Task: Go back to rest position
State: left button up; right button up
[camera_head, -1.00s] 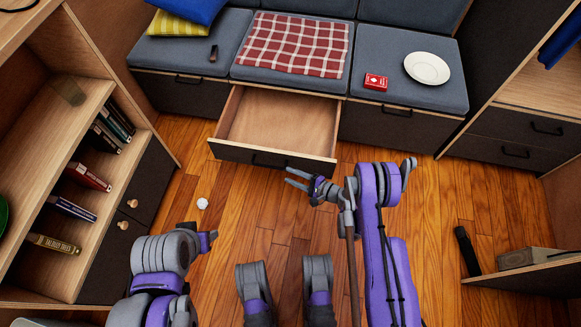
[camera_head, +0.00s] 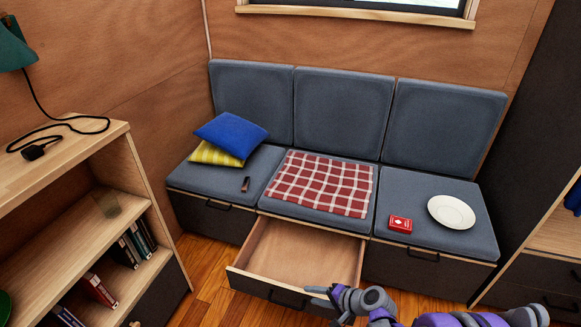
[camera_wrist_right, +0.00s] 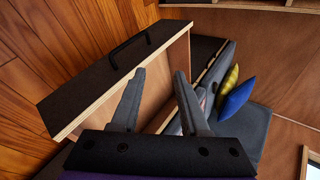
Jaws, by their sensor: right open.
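My right gripper (camera_head: 326,299) shows at the bottom of the head view, in front of the right end of the open drawer (camera_head: 252,281) under the middle seat. In the right wrist view its two fingers (camera_wrist_right: 158,100) are spread apart with nothing between them. The drawer front (camera_wrist_right: 105,82) with its dark handle shows beyond the fingers there. The gripper looks apart from the handle. The open drawer looks empty in the part I can see. My left gripper is outside both current views.
The bench holds a blue pillow (camera_head: 231,134), a yellow pillow (camera_head: 212,155), a small dark object (camera_head: 245,184), a checkered cloth (camera_head: 320,184), a red card box (camera_head: 400,224) and a white plate (camera_head: 451,212). A bookshelf (camera_head: 128,205) stands at left. A strip of wooden floor (camera_head: 207,274) is clear.

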jog(key=s+d+r+n+g+h, duration=0.1)
jog(key=s+d+r+n+h, duration=0.25)
jog(key=s+r, duration=0.7)
jog(key=s+d+r+n+h, duration=0.1)
jog(key=s+d+n+h, duration=0.15)
jog(key=s, duration=0.55)
jog(key=s+d+r+n+h, duration=0.2)
jog(key=s+d, duration=0.2)
jog(key=s, duration=0.5)
pick_arm(q)
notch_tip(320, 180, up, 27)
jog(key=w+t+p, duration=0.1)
jog(key=p, duration=2.2)
jog(key=shift+p, duration=0.3)
pick_arm(e)
notch_tip(320, 180, up, 27)
jog(key=w, duration=0.2)
jog(key=shift+d+f, duration=0.15)
jog(key=shift+f, duration=0.05)
